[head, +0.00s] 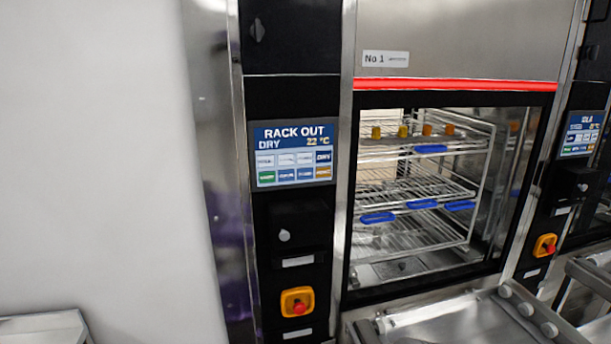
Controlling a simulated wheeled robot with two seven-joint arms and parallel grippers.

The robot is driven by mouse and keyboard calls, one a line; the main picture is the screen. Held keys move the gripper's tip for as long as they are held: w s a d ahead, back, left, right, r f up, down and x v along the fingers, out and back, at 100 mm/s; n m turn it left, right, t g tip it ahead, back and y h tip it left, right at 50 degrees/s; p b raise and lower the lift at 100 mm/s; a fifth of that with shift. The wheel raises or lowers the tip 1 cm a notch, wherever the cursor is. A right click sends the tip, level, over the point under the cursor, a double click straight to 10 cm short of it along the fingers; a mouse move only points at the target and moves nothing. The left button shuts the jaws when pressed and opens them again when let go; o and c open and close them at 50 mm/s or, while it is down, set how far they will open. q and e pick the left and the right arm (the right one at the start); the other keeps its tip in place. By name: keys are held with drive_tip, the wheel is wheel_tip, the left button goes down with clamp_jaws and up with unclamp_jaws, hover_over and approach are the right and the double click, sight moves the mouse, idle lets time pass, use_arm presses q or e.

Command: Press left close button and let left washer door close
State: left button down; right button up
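The left washer (455,40) is marked "No 1" and stands in the middle of the head view. Its chamber opening is open, and a wire rack (413,185) with several levels shows inside. A red light bar (455,85) runs along the top of the opening. Left of the opening is a control screen (293,152) reading "RACK OUT", "DRY" and "22 °C". It has two rows of small buttons, one green (266,177) and one orange (323,173); their labels are too small to read surely. Neither of my grippers is in view.
An orange emergency stop (297,301) with a red knob sits below the screen. A second washer's screen (582,133) and emergency stop (545,245) are at the right. A metal roller table (450,318) stands before the opening. A pale wall (95,150) fills the left.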

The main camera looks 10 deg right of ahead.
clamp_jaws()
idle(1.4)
